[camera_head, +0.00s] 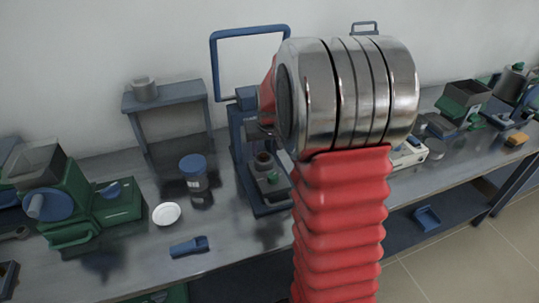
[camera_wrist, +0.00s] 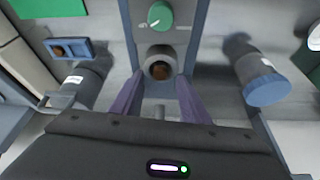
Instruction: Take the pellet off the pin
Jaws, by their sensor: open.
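The brown pellet (camera_wrist: 160,70) appears as a round brown top in a pale metal ring, which I take to be on the pin of the press. In the head view a small brown round piece (camera_head: 263,159) sits low in the blue press frame (camera_head: 243,150), behind a green knob. My gripper (camera_wrist: 160,80) is open in the wrist view, with one purple finger on each side of the ring and pellet. Whether the fingers touch it, I cannot tell. The pin under the pellet is hidden. In the head view my arm hides most of the gripper.
A blue-lidded jar (camera_head: 194,175), a white dish (camera_head: 167,214) and a blue scoop (camera_head: 188,246) stand left of the press. A grey stand (camera_head: 170,97) carries a metal cup (camera_head: 145,89). In the wrist view a dark jar (camera_wrist: 80,84) lies left of my gripper.

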